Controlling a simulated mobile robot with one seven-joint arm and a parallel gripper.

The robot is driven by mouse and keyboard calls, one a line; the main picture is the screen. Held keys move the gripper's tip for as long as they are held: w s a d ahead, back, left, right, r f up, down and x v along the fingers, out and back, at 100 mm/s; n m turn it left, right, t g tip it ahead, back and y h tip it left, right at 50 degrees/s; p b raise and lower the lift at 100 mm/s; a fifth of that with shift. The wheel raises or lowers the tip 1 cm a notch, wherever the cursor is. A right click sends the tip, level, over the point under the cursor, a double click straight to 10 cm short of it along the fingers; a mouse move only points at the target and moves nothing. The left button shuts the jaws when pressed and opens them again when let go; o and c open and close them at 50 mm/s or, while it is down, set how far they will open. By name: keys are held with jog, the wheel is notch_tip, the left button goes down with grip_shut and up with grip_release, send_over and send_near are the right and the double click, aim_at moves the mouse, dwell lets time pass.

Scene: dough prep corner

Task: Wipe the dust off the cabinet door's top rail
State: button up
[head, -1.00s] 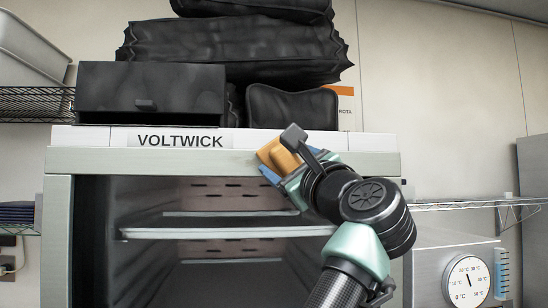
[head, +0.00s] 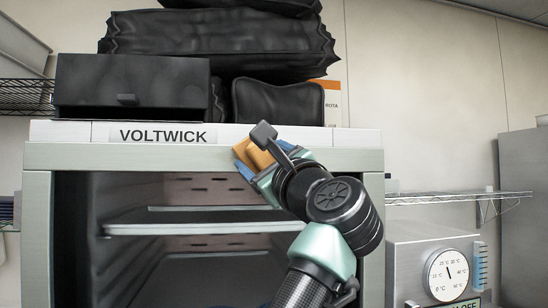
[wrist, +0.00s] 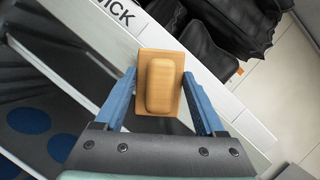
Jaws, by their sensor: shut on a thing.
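The cabinet marked VOLTWICK has a pale grey-green top rail (head: 130,156) across its front, below the white name strip. My gripper (wrist: 159,76) is shut on a tan block with a raised grip (wrist: 160,92), one blue finger on each side. In the head view the block (head: 258,157) is in front of the rail's right part, tilted. My arm hides some of the rail there. I cannot tell whether the block touches the rail. No dust can be made out on the rail.
Black bags (head: 220,48) and a black box (head: 130,82) sit on top of the cabinet. Its front shows shelves (head: 190,229) inside. A metal unit with a round dial (head: 447,275) and a wire shelf (head: 460,198) are at the right. The wall at upper right is bare.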

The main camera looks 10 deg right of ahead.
aim_at(206, 151)
jog(key=shift+a, duration=4.1)
jog(key=shift+f, duration=0.1)
jog(key=shift+s, duration=0.3)
jog(key=shift+s+b, duration=0.9)
jog(key=shift+s, duration=1.75)
jog(key=s+b, duration=0.1)
jog(key=s, duration=0.2)
jog(key=shift+w, duration=0.1)
